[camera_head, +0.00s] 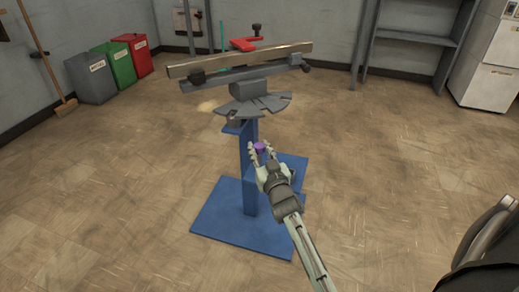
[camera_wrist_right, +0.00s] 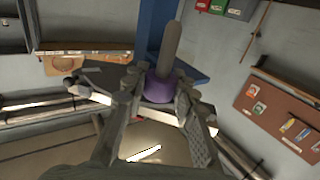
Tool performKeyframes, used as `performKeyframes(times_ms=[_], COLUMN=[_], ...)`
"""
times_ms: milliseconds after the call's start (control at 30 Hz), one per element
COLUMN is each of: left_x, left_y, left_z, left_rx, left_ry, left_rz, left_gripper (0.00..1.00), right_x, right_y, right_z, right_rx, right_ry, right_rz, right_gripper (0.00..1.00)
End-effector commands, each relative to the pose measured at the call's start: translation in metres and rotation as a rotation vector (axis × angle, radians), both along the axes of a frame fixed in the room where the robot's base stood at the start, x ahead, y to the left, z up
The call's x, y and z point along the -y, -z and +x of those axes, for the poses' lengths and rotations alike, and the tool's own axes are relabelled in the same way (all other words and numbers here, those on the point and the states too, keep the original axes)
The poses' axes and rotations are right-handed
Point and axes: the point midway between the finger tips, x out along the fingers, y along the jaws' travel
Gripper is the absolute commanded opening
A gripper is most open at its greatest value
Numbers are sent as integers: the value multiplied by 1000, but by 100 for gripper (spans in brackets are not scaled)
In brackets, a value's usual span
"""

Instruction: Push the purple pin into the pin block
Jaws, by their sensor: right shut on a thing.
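The purple pin (camera_head: 259,147) is between the fingers of my right gripper (camera_head: 263,155), in front of the blue stand. In the right wrist view the pin's purple head (camera_wrist_right: 158,88) sits between the fingertips (camera_wrist_right: 158,98), with a grey shaft pointing away from the gripper. The fingers are shut on it. The stand carries a grey slotted plate (camera_head: 255,107) above the gripper, with a small block (camera_head: 237,126) under its left side. I cannot tell for sure which part is the pin block. My left gripper is out of view.
A long metal bar (camera_head: 240,58) with a red piece (camera_head: 250,44) lies across the top of the stand. The blue base plate (camera_head: 225,215) is on the floor below. Bins (camera_head: 95,75) and a shelf (camera_head: 410,40) stand farther back. The floor around is clear.

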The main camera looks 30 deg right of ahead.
Motion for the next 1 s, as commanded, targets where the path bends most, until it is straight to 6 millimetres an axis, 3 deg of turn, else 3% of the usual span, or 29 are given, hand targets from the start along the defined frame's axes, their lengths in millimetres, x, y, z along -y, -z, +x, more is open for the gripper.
performKeyframes(times_ms=[1000], left_x=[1], left_y=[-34], left_z=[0], left_rx=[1], left_ry=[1], left_rz=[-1], left_gripper=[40], right_x=[0], right_y=[-36], right_z=[0], right_rx=[1], right_ry=[0], right_rz=[-1], right_gripper=[0])
